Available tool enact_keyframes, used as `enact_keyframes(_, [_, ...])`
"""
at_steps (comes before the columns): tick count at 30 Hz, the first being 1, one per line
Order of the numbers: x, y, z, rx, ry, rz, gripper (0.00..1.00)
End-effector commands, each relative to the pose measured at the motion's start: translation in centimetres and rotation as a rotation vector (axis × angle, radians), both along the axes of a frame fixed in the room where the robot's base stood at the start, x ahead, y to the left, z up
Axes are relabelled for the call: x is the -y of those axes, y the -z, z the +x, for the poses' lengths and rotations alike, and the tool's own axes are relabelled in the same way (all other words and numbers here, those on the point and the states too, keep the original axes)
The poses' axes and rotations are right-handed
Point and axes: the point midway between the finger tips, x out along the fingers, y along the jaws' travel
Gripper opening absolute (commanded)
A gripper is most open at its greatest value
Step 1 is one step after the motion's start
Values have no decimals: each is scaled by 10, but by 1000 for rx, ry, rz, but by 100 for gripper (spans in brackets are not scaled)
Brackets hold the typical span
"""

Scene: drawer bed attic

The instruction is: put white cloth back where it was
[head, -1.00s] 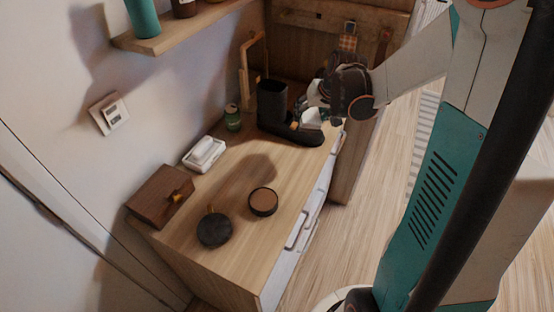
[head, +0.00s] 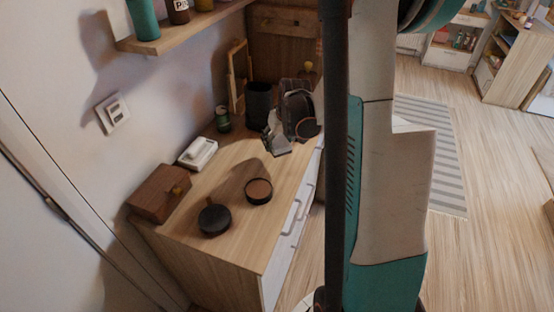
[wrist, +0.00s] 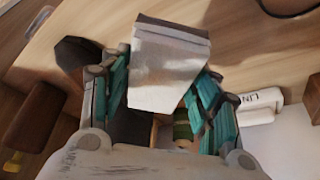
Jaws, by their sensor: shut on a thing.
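My gripper (head: 271,134) is above the wooden top of the drawer cabinet (head: 228,200), in front of the black boot (head: 259,97). It is shut on a pale, block-like thing, which looks like the white cloth (wrist: 170,65). The cloth sticks out beyond the fingertips in the wrist view, where my gripper (wrist: 158,92) shows from behind. In the head view the cloth (head: 281,148) shows small below the fingers. I cannot tell whether it touches the cabinet top. The boot's lower part is hidden behind my gripper.
A shelf (head: 185,30) hangs above. The front right of the top is bare.

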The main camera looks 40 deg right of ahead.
Motion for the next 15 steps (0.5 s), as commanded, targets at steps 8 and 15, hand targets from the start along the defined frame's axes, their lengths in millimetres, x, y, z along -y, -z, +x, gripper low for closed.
enact_keyframes(8, [0, 30, 0, 0, 0, 0, 37])
enact_keyframes(15, [0, 58, 0, 0, 0, 0, 37])
